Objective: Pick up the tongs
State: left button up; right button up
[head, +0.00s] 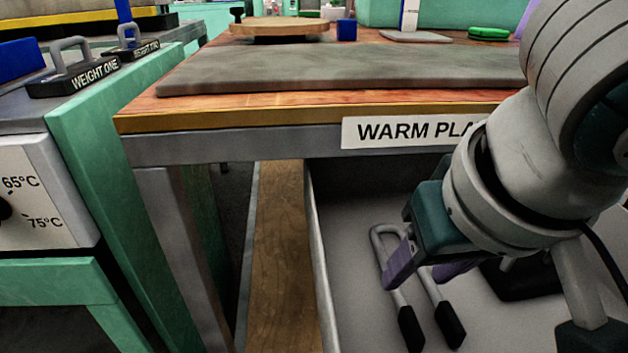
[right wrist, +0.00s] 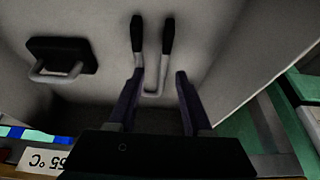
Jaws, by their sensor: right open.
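The tongs (head: 412,290) are a grey U-shaped bar with two black tips, lying in the open drawer under the table; they also show in the right wrist view (right wrist: 153,92). Their bend is partly hidden by my right gripper in the head view. My right gripper (head: 428,270) is open, with purple fingers pointing down into the drawer. In the right wrist view, the fingers (right wrist: 157,77) lie on either side of the bent end of the tongs, with nothing held. How much height is left between them is hard to tell. My left gripper is not in view.
A black block with a grey handle (right wrist: 61,58) lies in the drawer beside the tongs. The drawer's left wall (head: 318,260) and the table edge labelled "WARM PLA…" (head: 400,132) are close to my right arm. Weight one (head: 85,78) stands on the press at left.

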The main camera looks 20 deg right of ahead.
aim_at(398, 292)
jog(key=b+x, duration=0.1)
jog(key=x, duration=0.2)
jog(key=b+x, duration=0.1)
jog(key=shift+w+a+f+b, duration=0.2)
jog(key=shift+w+a+b, duration=0.05)
jog(key=shift+w+b, duration=0.1)
jog(key=shift+c, duration=0.4)
grip_shut()
dwell(0.6)
